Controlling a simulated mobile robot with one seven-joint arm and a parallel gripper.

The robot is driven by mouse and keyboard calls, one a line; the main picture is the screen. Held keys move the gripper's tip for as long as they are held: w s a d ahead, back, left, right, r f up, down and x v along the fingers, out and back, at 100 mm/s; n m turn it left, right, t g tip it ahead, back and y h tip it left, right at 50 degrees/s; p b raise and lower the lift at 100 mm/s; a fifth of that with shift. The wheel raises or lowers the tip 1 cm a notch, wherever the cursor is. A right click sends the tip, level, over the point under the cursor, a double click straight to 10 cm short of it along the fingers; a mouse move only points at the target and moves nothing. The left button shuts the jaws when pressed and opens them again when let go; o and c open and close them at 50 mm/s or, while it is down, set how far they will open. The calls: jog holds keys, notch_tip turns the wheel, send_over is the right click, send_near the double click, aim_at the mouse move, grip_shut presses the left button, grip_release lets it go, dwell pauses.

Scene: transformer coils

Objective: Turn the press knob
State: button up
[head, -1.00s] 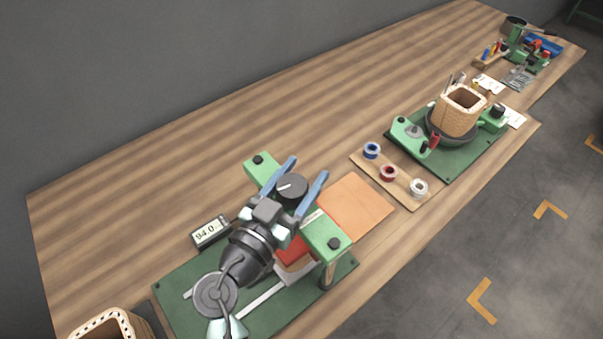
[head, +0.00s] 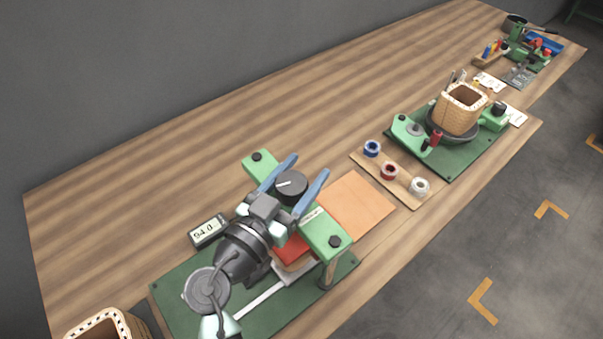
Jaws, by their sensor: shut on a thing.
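The press (head: 324,233) has a green crossbeam on posts over a dark green base plate (head: 172,295). Its round black knob (head: 290,186), with a white pointer line, sits on top of the beam. My gripper (head: 302,172) reaches over the beam from the front left, with its two blue fingers on opposite sides of the knob, shut on it. A red and tan stack (head: 292,250) lies under the beam, partly hidden by my gripper and arm. A small display (head: 208,231) beside the press reads about 94.0.
An orange sheet (head: 357,205) lies right of the press. Tape rolls (head: 389,171) sit on a wooden strip beyond it. A woven coil (head: 459,108) stands on a green winding fixture further right. Another coil form (head: 100,325) is at the lower left. The table's back left is clear.

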jog(key=shift+f+b, duration=0.2)
jog(key=shift+b, duration=0.3)
jog(key=b, duration=0.1)
jog(key=m+g+h+b, duration=0.1)
jog(key=b, duration=0.1)
jog(key=shift+d+f+m+h, duration=0.1)
jog(key=shift+f+m+h, duration=0.1)
jog(key=shift+m+h, duration=0.1)
jog(key=g+b, duration=0.1)
jog(key=m+g+h+b, duration=0.1)
jog(key=b, duration=0.1)
jog(key=shift+s+d+h, duration=0.15)
jog(key=shift+s+h, duration=0.05)
jog(key=shift+h, duration=0.1)
jog(key=m+g+h+b, duration=0.1)
jog(key=m+g+b, duration=0.1)
jog(key=b, duration=0.1)
jog(key=m+g+h+b, duration=0.1)
jog(key=g+b, duration=0.1)
jog(key=shift+s+d+r+h, duration=0.15)
jog(key=shift+s+d+h, duration=0.1)
jog(key=shift+s+h, duration=0.05)
jog(key=shift+s+d+r+m+g+h+b, duration=0.15)
jog(key=shift+m+g+h+b, duration=0.1)
jog(key=shift+m+g+b, duration=0.35)
jog(key=shift+s+a+r+m+g+h+b, duration=0.15)
jog(key=shift+m+g+h+b, duration=0.2)
jog(key=shift+g, duration=0.35)
jog(key=shift+d, duration=0.1)
jog(key=o, duration=1.4)
